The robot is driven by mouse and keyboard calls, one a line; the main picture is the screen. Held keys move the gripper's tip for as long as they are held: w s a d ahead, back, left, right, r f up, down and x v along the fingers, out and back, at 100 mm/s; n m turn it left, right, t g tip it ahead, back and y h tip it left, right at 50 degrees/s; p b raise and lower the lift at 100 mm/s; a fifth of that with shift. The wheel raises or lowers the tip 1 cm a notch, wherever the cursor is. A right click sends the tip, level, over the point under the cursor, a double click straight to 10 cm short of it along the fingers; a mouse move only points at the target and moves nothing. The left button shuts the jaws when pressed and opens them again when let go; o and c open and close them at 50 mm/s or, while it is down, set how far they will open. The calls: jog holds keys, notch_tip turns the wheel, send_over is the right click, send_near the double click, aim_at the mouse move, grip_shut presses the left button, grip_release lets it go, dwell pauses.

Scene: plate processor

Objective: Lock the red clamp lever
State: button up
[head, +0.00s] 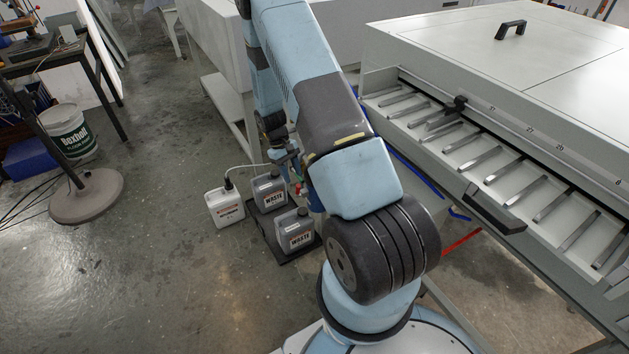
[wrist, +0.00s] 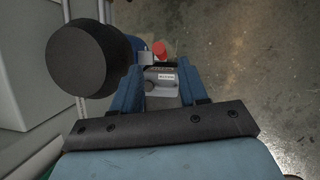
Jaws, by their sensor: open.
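A small red part (wrist: 160,48), which may be the end of the red clamp lever, shows in the wrist view just beyond my fingertips. A small bit of red (head: 299,188) also shows in the head view beside my arm, above the waste containers; the lever's shape and position cannot be made out. My gripper (wrist: 161,66) is open, with its two blue fingers apart and nothing held between them. A grey waste container (wrist: 163,84) shows below, in the gap between the fingers. In the head view my arm hides most of the gripper area.
Grey waste containers (head: 269,192) and a white container (head: 224,207) stand on or beside a black tray on the floor. The plate processor (head: 450,50) stands at right. A black round part (wrist: 80,57) is close left of my fingers.

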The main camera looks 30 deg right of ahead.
aim_at(298, 192)
jog(key=x, duration=0.6)
jog(key=shift+s+f, duration=0.15)
jog(key=shift+f, duration=0.2)
grip_shut()
dwell(0.3)
